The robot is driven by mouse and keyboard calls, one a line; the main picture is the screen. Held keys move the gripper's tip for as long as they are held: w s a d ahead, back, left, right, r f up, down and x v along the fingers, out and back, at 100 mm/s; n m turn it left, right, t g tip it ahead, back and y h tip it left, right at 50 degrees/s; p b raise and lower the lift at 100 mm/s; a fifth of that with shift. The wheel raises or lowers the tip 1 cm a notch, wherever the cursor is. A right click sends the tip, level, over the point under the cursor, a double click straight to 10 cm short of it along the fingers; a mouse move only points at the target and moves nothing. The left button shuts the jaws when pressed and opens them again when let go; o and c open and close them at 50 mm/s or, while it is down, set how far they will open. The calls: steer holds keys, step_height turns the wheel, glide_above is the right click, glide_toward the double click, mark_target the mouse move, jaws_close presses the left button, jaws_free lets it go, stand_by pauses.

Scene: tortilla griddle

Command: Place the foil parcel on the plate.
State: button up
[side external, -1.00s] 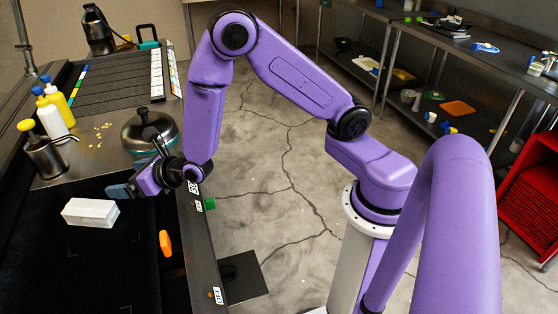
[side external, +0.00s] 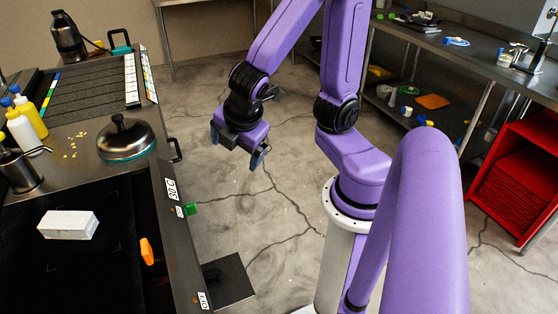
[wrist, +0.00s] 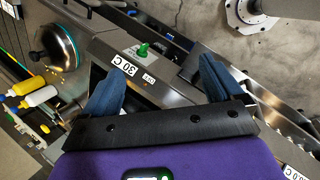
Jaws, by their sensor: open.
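A pale grey-white rectangular block (side external: 68,225), which may be the foil parcel, lies on the black surface at the left in the side view. Nothing is holding it. I cannot make out a plate for certain. A metal dome with a teal lower edge (side external: 125,141) stands on the steel counter behind the block; it also shows in the wrist view (wrist: 58,45). Whatever is under it is hidden. My gripper (side external: 237,148) is open and empty, right of the counter edge, well away from the block. Its two blue fingers are spread in the wrist view (wrist: 165,65).
An orange object (side external: 146,252) lies near the black surface's right edge. Yellow and white bottles (side external: 24,122) and a metal pump pot (side external: 20,170) stand at the left. A green knob (side external: 191,209) sticks out from the counter front. Floor under my gripper is clear.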

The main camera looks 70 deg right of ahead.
steer(key=s+a+m+g+y, duration=0.2)
steer(key=s+m+g+y, duration=0.1)
steer(key=s, duration=0.7)
steer(key=shift+s+r+g, duration=0.15)
steer(key=shift+r+g, duration=0.15)
steer(key=shift+r, duration=0.1)
